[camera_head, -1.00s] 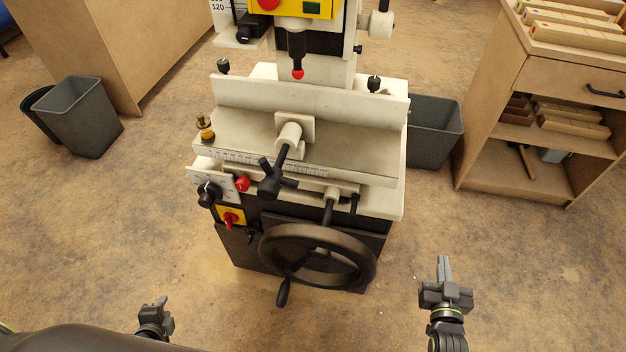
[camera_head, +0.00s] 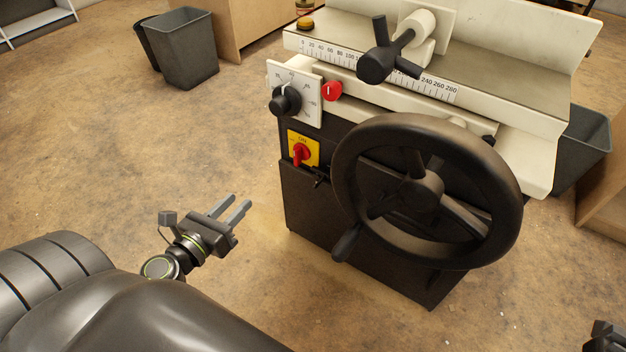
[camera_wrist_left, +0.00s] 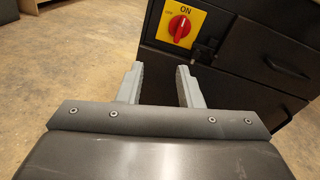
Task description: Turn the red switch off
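The red switch (camera_head: 301,154) is a rotary knob on a yellow plate low on the machine's left front. In the left wrist view the red switch (camera_wrist_left: 179,27) shows beyond the fingertips, with "ON" printed above it. My left gripper (camera_head: 238,204) is open and empty, to the lower left of the switch and apart from it. Its two fingers (camera_wrist_left: 158,68) point toward the machine's dark front in the left wrist view. My right gripper (camera_head: 606,338) shows only in part at the lower right corner; its fingers cannot be made out.
A large black handwheel (camera_head: 427,190) with a crank handle stands out right of the switch. Above the switch are a black knob (camera_head: 287,99) and a red button (camera_head: 332,90). A grey bin (camera_head: 183,48) stands at the back left. Floor left of the machine is clear.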

